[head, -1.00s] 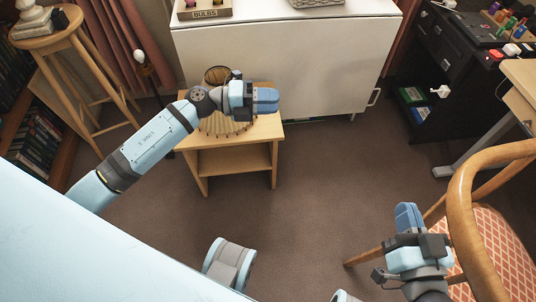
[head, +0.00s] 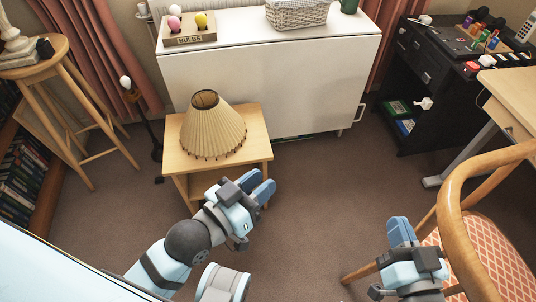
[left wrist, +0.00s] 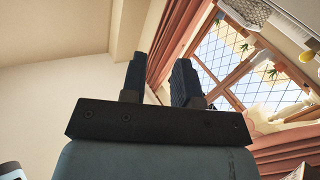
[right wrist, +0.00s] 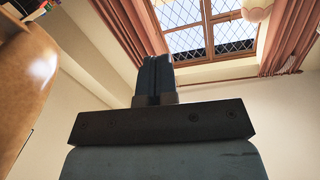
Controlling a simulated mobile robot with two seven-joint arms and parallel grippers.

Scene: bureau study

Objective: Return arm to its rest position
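My left gripper (head: 260,184) is low in front of the small wooden table, over the carpet. It is empty, and a gap shows between its blue fingers in the left wrist view (left wrist: 157,82). My right gripper (head: 400,230) is beside the wooden chair at the lower right. Its fingers are pressed together with nothing between them in the right wrist view (right wrist: 156,78). My left arm (head: 160,268) is bent and comes in from the bottom left.
A pleated lampshade (head: 212,130) stands on the small table (head: 258,145). The chair (head: 458,215) is close to my right gripper. A stool (head: 75,110) stands at the left, and a white cabinet (head: 290,85) behind the table. The carpet (head: 320,200) between my grippers is clear.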

